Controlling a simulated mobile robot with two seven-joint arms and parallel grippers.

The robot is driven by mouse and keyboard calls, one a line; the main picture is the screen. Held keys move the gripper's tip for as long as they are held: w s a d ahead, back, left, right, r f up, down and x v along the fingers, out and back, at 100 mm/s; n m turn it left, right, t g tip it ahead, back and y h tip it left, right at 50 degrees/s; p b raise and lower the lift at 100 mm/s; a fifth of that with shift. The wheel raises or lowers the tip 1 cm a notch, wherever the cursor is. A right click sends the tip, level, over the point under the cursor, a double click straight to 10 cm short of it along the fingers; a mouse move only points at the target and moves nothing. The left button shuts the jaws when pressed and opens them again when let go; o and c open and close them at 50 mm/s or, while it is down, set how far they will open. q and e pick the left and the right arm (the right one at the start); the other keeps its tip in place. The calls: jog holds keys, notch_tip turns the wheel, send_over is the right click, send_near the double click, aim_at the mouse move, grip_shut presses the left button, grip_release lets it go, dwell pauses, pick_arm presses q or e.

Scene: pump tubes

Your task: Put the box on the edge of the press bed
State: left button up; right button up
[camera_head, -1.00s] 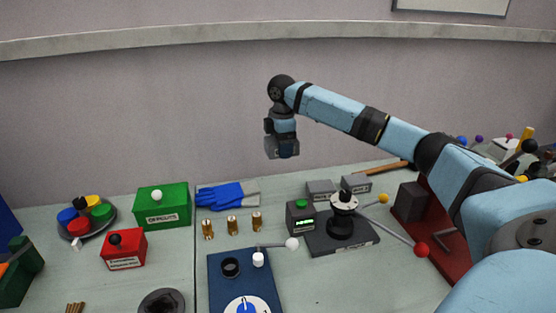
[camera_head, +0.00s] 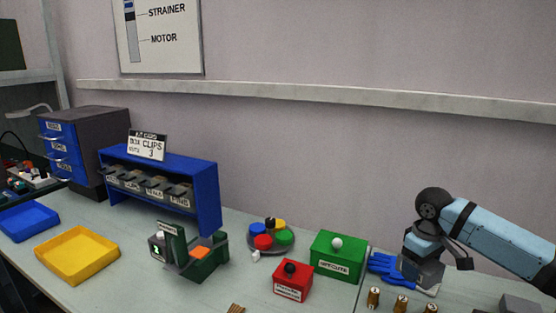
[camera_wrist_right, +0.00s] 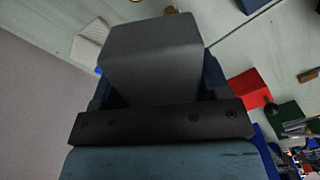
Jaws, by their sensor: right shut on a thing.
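My right gripper (camera_head: 423,254) comes in from the right in the head view, pointing down. It is shut on a plain grey box (camera_head: 421,273), held in front of the blue gloves. In the right wrist view the grey box (camera_wrist_right: 150,52) fills the space ahead of the dark gripper body (camera_wrist_right: 160,122), which hides its near part. The press bed is not in the head view now, and I cannot make it out in the wrist view. My left gripper is not in view.
Below and left of the gripper stand a green box (camera_head: 337,260), a red box (camera_head: 292,284) and several brass fittings (camera_head: 401,304). Farther left are a dish of coloured caps (camera_head: 270,240), a blue bin rack (camera_head: 208,205) and a yellow tray (camera_head: 76,258).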

jog(key=s+a+f+m, duration=0.3)
jog(key=a+m, duration=0.2)
jog(key=a, duration=0.6)
pick_arm(q)
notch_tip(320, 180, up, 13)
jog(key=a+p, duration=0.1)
jog(key=p, duration=1.5)
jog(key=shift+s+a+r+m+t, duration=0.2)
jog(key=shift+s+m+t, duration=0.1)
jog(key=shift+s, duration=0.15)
pick_arm(e)
jog(key=s+r, duration=1)
jog(key=r, duration=0.2)
jog(key=shift+s+a, duration=0.4)
jog(key=shift+a, duration=0.05)
